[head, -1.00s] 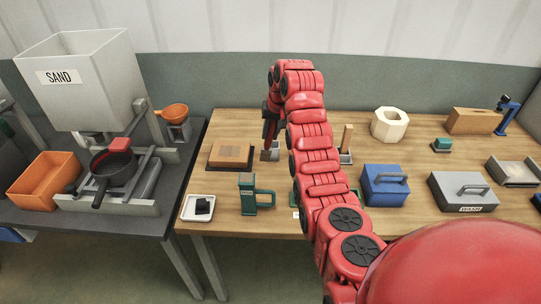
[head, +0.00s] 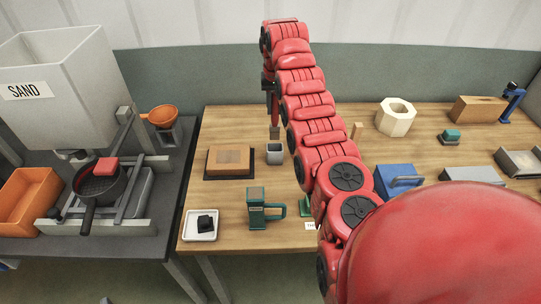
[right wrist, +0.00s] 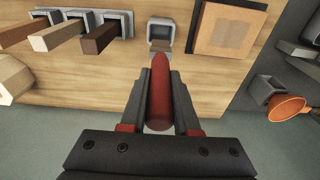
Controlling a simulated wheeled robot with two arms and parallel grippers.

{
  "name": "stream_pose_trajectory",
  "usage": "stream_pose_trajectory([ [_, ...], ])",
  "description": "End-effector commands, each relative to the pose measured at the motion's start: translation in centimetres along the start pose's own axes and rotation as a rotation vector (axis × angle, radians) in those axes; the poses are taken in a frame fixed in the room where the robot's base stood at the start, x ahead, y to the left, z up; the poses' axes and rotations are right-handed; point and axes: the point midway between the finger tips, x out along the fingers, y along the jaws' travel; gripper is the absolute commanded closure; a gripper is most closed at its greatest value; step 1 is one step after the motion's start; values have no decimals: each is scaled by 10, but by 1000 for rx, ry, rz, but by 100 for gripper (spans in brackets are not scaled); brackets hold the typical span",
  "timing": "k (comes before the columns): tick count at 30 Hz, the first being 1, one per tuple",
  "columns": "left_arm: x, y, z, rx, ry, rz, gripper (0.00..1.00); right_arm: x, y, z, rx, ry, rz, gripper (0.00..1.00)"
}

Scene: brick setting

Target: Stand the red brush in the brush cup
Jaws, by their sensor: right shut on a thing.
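The red brush (right wrist: 160,88) is between the fingers of my right gripper (right wrist: 160,78) in the right wrist view. Its red handle runs along the fingers, and its blunt grey-brown end points away from them toward the cup. In the head view my right gripper (head: 271,98) is above the table, shut on the brush, whose lower end (head: 275,132) shows just above the brush cup. The brush cup (head: 274,154) is a small grey square cup, upright on the table; it also shows in the right wrist view (right wrist: 161,34). My left gripper is out of view.
A wooden block on a dark tray (head: 229,161) stands left of the cup. A green mug-like tool (head: 259,210) and a white dish (head: 200,225) are nearer the front edge. Several wooden sticks in grey holders (right wrist: 85,32) stand on the cup's other side, mostly hidden by my arm in the head view.

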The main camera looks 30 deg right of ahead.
Motion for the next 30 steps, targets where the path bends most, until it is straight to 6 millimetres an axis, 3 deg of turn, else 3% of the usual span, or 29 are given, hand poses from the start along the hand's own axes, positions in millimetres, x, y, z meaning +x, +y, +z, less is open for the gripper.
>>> stream_pose_trajectory([
  [11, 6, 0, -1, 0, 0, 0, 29, 7, 0, 1, -1, 1, 0, 100],
  [30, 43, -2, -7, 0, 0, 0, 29, 94, 0, 11, 0, 1, 1, 100],
])
